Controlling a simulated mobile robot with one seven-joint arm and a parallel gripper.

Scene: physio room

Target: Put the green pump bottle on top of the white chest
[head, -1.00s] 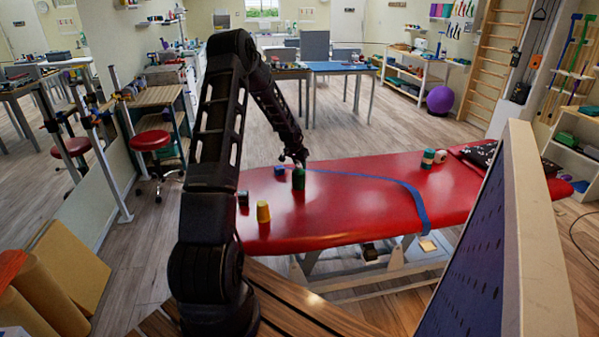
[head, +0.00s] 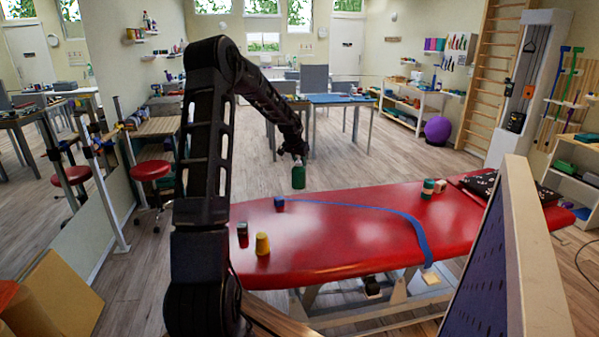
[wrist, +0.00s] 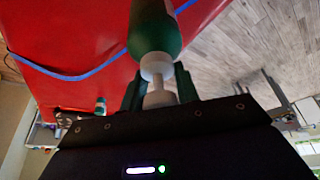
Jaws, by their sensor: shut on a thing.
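My gripper (head: 294,153) is shut on the green pump bottle (head: 298,177) and holds it upright above the far edge of the red treatment table (head: 330,245), clear of its surface. In the wrist view the bottle (wrist: 152,28) shows its green body, white collar and pump neck between my gripper's fingers (wrist: 158,88). I cannot pick out a white chest for certain in either view.
A yellow cup (head: 262,244), a dark can (head: 242,235), a blue cube (head: 279,203) and a blue band (head: 412,225) are on the table. A panel (head: 500,255) stands close at right. A red stool (head: 151,171) stands left. Open floor lies behind the table.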

